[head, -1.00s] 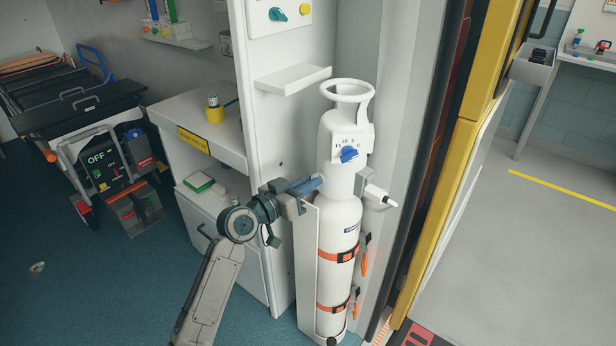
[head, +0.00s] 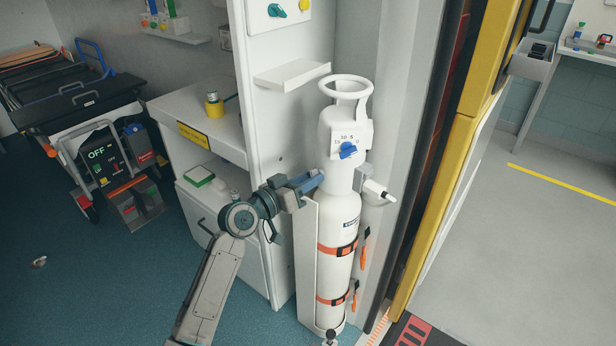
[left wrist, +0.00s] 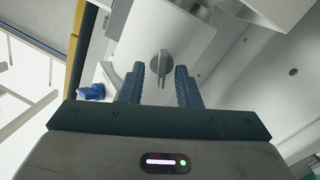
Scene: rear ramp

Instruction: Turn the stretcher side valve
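The white gas cylinder (head: 340,210) stands upright beside the cabinet in the head view, with a blue dial (head: 348,151) and printed numbers on its neck. My left gripper (head: 311,182) is at the cylinder's left shoulder, just below the dial. In the left wrist view a grey knob (left wrist: 160,65) with a raised bar sits on a pale surface, between and beyond the blue fingers. The fingers are apart, with a gap on each side of the knob. The head view does not show this knob; the gripper covers that side. My right gripper is not in view.
A white shelf (head: 291,76) juts out above left of the cylinder. A white nozzle (head: 378,191) sticks out on its right. Orange straps (head: 337,249) ring the cylinder. A stretcher (head: 85,105) stands at the far left.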

